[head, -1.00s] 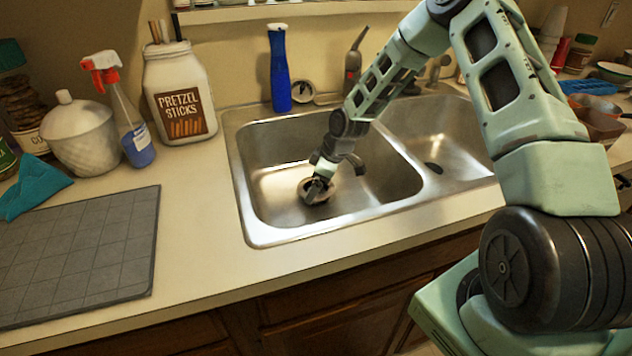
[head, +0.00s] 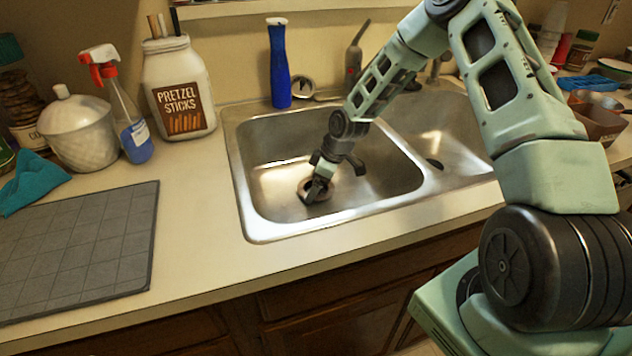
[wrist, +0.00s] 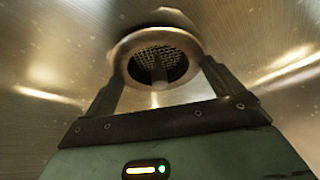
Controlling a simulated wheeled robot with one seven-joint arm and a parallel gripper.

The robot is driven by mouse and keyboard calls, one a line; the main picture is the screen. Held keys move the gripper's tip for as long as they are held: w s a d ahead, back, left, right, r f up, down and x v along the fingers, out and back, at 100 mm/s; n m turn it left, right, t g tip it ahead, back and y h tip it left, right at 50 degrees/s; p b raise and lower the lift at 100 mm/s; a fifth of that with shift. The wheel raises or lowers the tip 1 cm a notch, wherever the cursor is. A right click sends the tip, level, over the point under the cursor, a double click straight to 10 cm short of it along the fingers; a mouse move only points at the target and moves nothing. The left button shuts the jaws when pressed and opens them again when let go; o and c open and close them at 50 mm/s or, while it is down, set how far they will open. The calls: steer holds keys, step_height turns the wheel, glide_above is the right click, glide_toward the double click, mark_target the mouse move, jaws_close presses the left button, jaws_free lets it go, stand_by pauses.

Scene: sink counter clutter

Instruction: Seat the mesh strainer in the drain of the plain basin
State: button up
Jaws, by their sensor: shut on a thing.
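My gripper (head: 318,186) reaches down into the left basin (head: 262,165) of the steel double sink. In the wrist view my gripper (wrist: 160,80) has one finger on each side of the mesh strainer (wrist: 125,55), a round metal rim with dark mesh and a central post, and is shut on it. The strainer is small and partly hidden by my gripper in the head view (head: 327,193). A bright round edge, perhaps the drain (wrist: 170,15), shows just beyond the strainer. I cannot tell whether the strainer touches it.
The right basin (head: 455,150) has a dark drain. A blue bottle (head: 280,65) stands behind the sink. A pretzel jar (head: 180,90), spray bottle (head: 130,125) and white lidded jar (head: 78,130) stand left. A grey mat (head: 80,250) lies on the counter.

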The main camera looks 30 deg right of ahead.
steer(key=shift+f, duration=0.2)
steer(key=o, duration=0.7)
steer(key=shift+c, duration=0.2)
steer(key=v, duration=1.7)
steer(key=shift+r, duration=0.2)
steer(key=shift+s, duration=0.1)
